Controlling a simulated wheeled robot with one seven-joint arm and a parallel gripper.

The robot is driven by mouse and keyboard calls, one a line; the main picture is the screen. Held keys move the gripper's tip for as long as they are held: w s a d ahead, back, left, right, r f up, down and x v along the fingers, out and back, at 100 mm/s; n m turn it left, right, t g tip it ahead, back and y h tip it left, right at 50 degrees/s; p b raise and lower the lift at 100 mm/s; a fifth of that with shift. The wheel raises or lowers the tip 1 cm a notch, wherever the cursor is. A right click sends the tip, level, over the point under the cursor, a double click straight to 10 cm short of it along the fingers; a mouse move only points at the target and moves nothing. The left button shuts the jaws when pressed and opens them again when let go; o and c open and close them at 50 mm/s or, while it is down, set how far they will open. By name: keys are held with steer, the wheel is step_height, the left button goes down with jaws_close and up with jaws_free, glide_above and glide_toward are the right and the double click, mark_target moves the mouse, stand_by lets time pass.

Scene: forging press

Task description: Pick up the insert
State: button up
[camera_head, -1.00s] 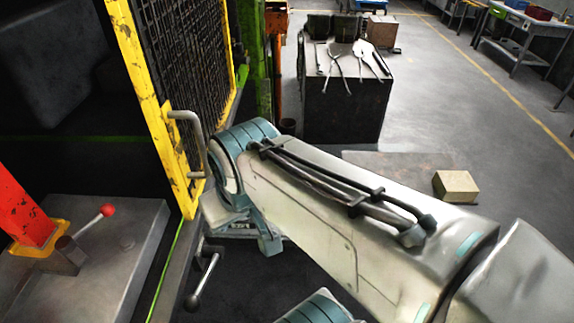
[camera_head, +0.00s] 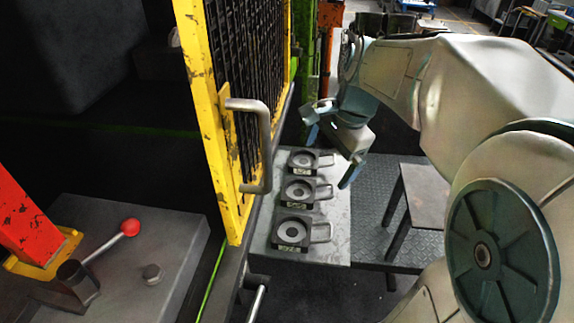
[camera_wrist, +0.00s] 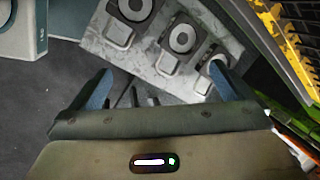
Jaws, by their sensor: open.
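Three inserts lie in a row on a light grey table (camera_head: 335,240). Each is a dark square block with a pale ring and a loop handle on its right. In the head view they are the near insert (camera_head: 292,232), the middle insert (camera_head: 298,190) and the far insert (camera_head: 303,160). The wrist view shows one insert (camera_wrist: 183,38) mid-row, another at the top edge and a third partly behind the right finger. My gripper (camera_head: 332,143) is open and empty, near the far end of the row. Its two fingers point toward the table in the wrist view (camera_wrist: 160,78).
A yellow-framed mesh guard (camera_head: 215,130) with a grey handle stands left of the inserts. A red-knobbed lever (camera_head: 130,227) is at the lower left. A small grey table (camera_head: 425,195) stands to the right, over dark floor plating.

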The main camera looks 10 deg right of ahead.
steer(key=w+d+f+m+y+b, duration=0.2)
steer(key=w+d+f+m+b, duration=0.15)
steer(key=w+f+m, duration=0.35)
steer(key=m, duration=0.1)
glide_toward(298, 192)
steer(key=shift+w+f+g, duration=0.4)
steer(key=shift+w+f, duration=0.05)
steer(key=shift+f, duration=0.2)
steer(key=shift+x, duration=2.95)
steer(key=shift+s+a, duration=0.1)
steer(key=shift+a, duration=0.05)
steer(key=c, duration=1.8)
steer(key=shift+r, duration=0.15)
steer(key=shift+c, duration=0.8)
steer(key=shift+r, duration=0.1)
step_height(298, 192, up, 4)
steer(key=shift+r, duration=0.1)
steer(key=d+r, duration=0.6)
steer(key=d, duration=0.5)
steer(key=shift+s+d+r+b, duration=0.3)
steer(key=shift+s+d+r, duration=0.05)
steer(key=shift+s, duration=0.05)
